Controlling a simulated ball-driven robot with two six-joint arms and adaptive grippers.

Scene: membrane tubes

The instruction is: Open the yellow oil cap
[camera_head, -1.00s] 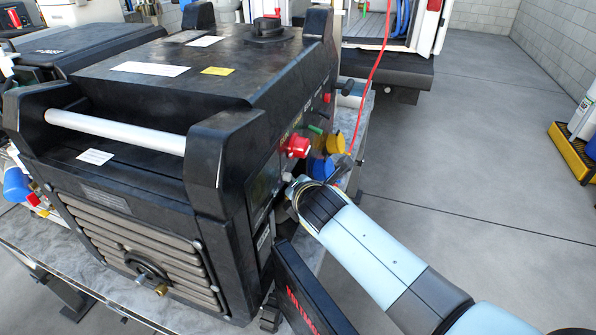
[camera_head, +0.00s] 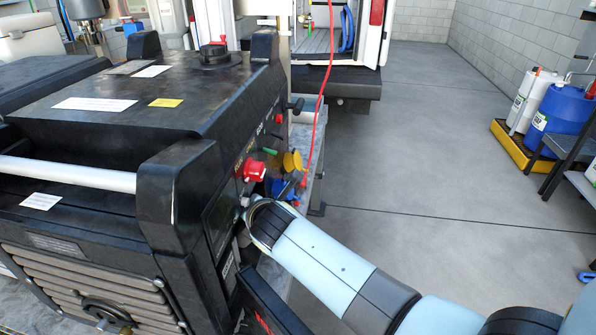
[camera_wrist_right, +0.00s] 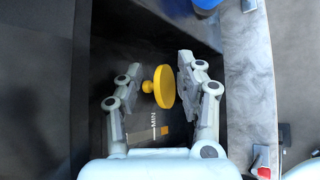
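The yellow oil cap (camera_head: 291,161) sticks out from the right side of the black generator (camera_head: 150,110), beyond a red knob (camera_head: 252,169). In the right wrist view, the cap (camera_wrist_right: 165,87) is a yellow disc with a smaller round knob on its left. My right gripper (camera_wrist_right: 157,68) is open, with one finger on each side of the cap. The right finger is close to the disc's rim; I cannot tell if they touch. In the head view my right arm reaches the generator's side, but its fingers are mostly hidden. My left gripper is out of view.
A blue part (camera_head: 279,188) sits just below the cap in the head view. A red cable (camera_head: 313,138) hangs beside the generator's side. The generator stands on a grey table (camera_head: 314,183). Open floor (camera_head: 420,170) lies to the right, with a blue drum (camera_head: 560,118) beyond.

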